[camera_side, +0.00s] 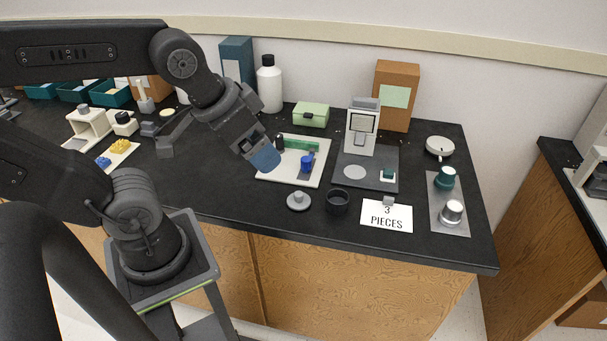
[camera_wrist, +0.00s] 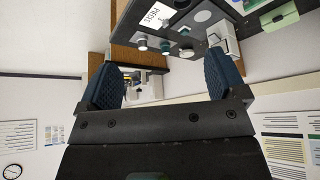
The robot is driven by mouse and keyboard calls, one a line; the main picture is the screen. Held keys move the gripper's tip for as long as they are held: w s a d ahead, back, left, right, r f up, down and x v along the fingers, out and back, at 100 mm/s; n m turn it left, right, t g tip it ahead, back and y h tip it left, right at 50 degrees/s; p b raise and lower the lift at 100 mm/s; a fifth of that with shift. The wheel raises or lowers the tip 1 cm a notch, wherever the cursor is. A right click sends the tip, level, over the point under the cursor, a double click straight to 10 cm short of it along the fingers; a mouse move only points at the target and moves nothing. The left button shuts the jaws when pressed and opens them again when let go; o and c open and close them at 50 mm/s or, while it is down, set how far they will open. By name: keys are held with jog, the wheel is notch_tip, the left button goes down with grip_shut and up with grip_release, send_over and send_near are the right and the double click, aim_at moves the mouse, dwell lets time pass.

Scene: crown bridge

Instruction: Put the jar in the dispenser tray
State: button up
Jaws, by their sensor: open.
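My gripper (camera_side: 265,158) is open and empty, its blue fingertips above the left part of a white tray; both fingers show apart in the wrist view (camera_wrist: 165,82). A dark open jar (camera_side: 337,203) stands upright near the counter's front edge, right of and below my gripper. A grey knobbed lid (camera_side: 298,202) lies left of it, apart. The white dispenser (camera_side: 361,132) stands behind a flat dark grey tray (camera_side: 372,181) with a pale disc. A small white block with a green top sits at that tray's right. The dispenser also shows in the wrist view (camera_wrist: 222,36).
A "3 PIECES" card (camera_side: 386,218) with a small grey block lies right of the jar. A grey plate (camera_side: 436,221) holds a teal-topped jar and a silver one. The white tray (camera_side: 275,178) holds a blue piece and a green strip. Bottle and boxes stand behind.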

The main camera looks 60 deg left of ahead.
jog(key=m+g+y, duration=0.3)
jog(key=m+g, duration=0.6)
send_over(338, 199)
jog(key=d, duration=0.2)
jog(key=f, duration=2.4)
jog(key=shift+w+d+f, duration=0.1)
jog(key=shift+w+d, duration=0.05)
jog(key=shift+w, duration=0.15)
jog(key=shift+x, duration=2.7)
jog(key=shift+d, duration=0.15)
